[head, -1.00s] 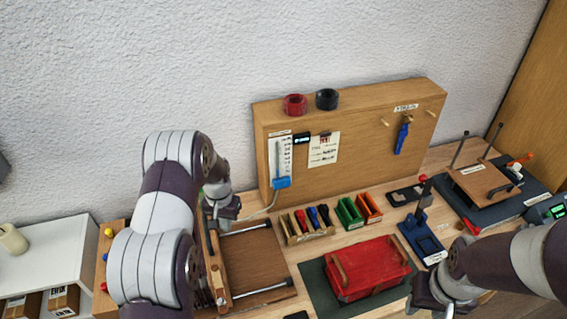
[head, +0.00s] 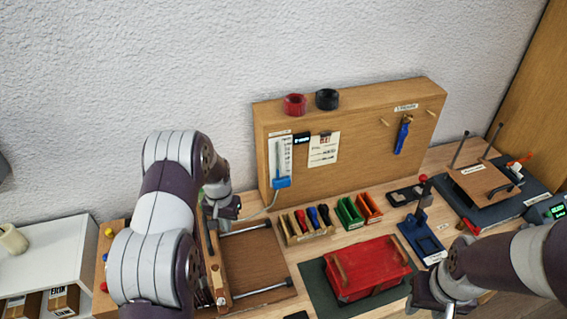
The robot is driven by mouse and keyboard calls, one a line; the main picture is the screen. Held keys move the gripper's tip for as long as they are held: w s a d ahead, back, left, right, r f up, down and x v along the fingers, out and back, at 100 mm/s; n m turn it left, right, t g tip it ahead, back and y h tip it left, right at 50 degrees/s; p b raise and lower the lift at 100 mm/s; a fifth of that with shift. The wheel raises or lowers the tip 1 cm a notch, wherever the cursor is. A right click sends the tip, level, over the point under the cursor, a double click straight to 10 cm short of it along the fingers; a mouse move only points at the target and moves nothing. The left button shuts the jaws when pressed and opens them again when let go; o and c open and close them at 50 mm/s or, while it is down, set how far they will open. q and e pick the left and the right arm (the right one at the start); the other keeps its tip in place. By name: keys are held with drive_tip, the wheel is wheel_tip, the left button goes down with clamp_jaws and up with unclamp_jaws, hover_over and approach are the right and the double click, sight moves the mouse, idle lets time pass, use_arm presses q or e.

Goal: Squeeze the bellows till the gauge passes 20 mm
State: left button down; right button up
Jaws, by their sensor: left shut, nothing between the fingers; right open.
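The bellows rig stands at the left of the bench, largely hidden behind my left arm. Its upright wooden board (head: 217,272) stands at the left end of a brown base (head: 259,262) with two metal rods. The pleated part cannot be seen. The gauge (head: 281,182), a thin tube with a blue foot, hangs before a scale card on the wooden panel, and a hose runs down from it. Its reading is too small to tell. My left gripper (head: 226,213) is shut and empty at the board's far end; contact cannot be told. My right gripper (head: 432,306) is open, low at the right.
A red block with wooden handles (head: 372,268) lies on a dark mat right of the rig. Behind it are a tool rack (head: 306,224), green and orange holders and a blue stand (head: 424,240). A wooden press (head: 484,182) stands at far right. The wooden panel (head: 345,165) bounds the back.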

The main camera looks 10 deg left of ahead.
use_arm(q)
wheel_tip(320, 180, down, 6)
drive_tip(key=b, duration=0.4)
drive_tip(key=shift+s+f, duration=0.15)
idle(0.3)
